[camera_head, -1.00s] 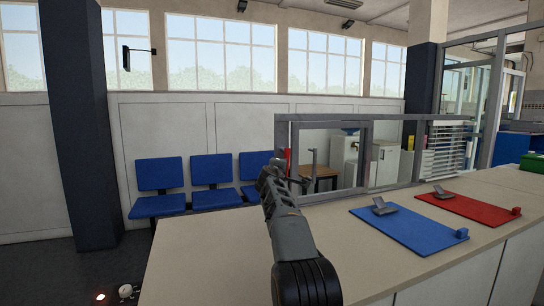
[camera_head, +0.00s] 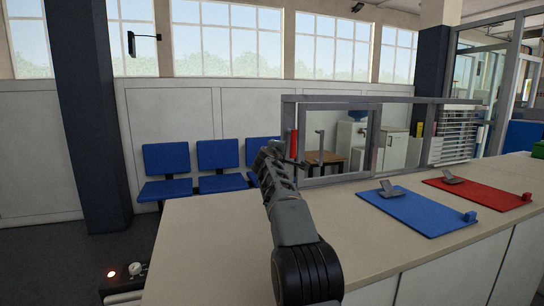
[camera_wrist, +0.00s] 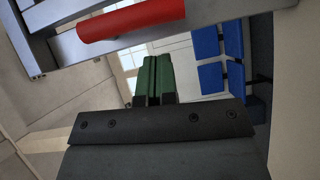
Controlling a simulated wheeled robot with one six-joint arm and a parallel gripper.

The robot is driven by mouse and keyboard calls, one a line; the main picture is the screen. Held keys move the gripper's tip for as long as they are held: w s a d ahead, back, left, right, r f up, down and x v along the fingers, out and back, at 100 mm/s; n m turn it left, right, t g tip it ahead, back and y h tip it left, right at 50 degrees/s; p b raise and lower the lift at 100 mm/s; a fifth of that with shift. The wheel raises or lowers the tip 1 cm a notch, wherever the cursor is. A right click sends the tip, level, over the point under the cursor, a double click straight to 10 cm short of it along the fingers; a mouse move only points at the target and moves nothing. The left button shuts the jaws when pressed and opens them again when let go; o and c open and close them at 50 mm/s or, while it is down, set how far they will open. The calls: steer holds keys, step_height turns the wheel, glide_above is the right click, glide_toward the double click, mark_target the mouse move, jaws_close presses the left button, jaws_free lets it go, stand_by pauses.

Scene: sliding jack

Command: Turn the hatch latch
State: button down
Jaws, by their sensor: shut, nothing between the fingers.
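The hatch is a grey-framed sliding window (camera_head: 333,103) standing on the counter. A red handle (camera_head: 294,143) is upright at its left post and shows as a red bar at the top of the wrist view (camera_wrist: 130,18). A thin grey lever (camera_head: 319,142) shows just right of it; I cannot tell which part is the latch. My gripper (camera_head: 274,148) is just left of the red handle in the head view. In the wrist view its green fingers (camera_wrist: 153,78) are shut together and empty, below the red bar and apart from it in the picture.
A blue mat (camera_head: 415,213) and a red mat (camera_head: 490,196) lie on the counter (camera_head: 210,235) to the right, each with small items. Blue chairs (camera_head: 167,158) stand behind the counter. A dark pillar (camera_head: 92,120) is at the left.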

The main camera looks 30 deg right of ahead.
steer(key=s+a+m+g+y+p, duration=0.45)
steer(key=s+a+p, duration=0.55)
steer(key=s+a, duration=0.6)
steer(key=s+a+f+m+g+y+p, duration=0.1)
steer(key=s+a+f+y+p, duration=0.1)
steer(key=s+a+p, duration=0.2)
steer(key=s+a+f+m+g+y+p, duration=0.1)
steer(key=s+a+f+g+y+p, duration=0.1)
steer(key=s, duration=0.9)
steer(key=s+a+f+m+g+y+p, duration=0.1)
steer(key=s+a+f+m+y+p, duration=0.1)
steer(key=s+a+p, duration=0.3)
steer(key=shift+s+a+f+g+y+p, duration=0.4)
steer(key=shift+s+f+y+p, duration=0.5)
steer(key=shift+s, duration=0.3)
steer(key=shift+r+h, duration=0.15)
steer(key=shift+h, duration=0.1)
